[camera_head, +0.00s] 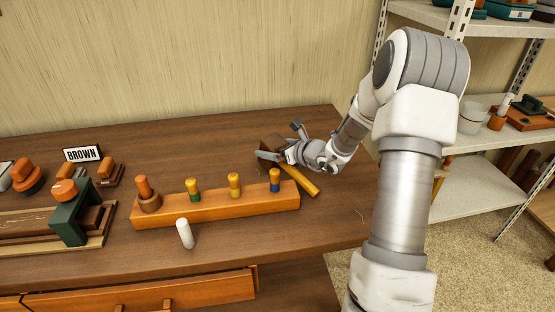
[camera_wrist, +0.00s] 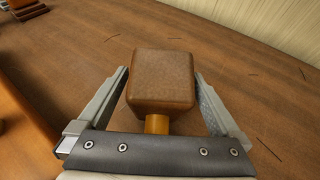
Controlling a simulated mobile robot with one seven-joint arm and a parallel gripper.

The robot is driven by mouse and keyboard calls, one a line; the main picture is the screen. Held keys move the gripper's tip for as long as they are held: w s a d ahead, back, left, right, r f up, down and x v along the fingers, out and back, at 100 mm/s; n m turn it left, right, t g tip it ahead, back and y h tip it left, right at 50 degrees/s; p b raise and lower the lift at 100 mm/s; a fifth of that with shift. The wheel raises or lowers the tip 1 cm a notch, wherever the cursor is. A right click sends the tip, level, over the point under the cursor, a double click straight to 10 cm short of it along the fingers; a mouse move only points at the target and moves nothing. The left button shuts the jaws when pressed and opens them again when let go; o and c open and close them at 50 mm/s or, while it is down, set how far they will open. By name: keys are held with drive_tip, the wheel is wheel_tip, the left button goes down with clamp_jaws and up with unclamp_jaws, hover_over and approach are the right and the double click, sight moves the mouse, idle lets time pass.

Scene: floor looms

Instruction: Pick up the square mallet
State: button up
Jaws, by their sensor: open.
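The square mallet lies on the wooden table, with a brown block head (camera_head: 272,142) and a yellow-orange handle (camera_head: 302,182) pointing toward the front right. In the wrist view its head (camera_wrist: 162,80) fills the middle, with a short piece of handle (camera_wrist: 157,124) below it. My gripper (camera_head: 278,140) is open at the mallet's head. In the wrist view the two fingers of my gripper (camera_wrist: 161,82) stand on either side of the head, with a small gap at the left and little or none visible at the right. Most of the handle is hidden there by the gripper body.
An orange rack (camera_head: 215,205) with several coloured-collar pegs stands just left of the handle. A white cylinder (camera_head: 185,234) stands before it. A BROWN sign (camera_head: 82,154) and a green clamp-like piece (camera_head: 72,212) are farther left. Shelves (camera_head: 490,185) stand at the right.

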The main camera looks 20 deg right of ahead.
drive_tip(key=shift+w+a+f, duration=0.2)
drive_tip(key=shift+w+f, duration=0.1)
drive_tip(key=shift+w, duration=0.35)
clamp_jaws()
drive_tip(key=shift+r, duration=0.2)
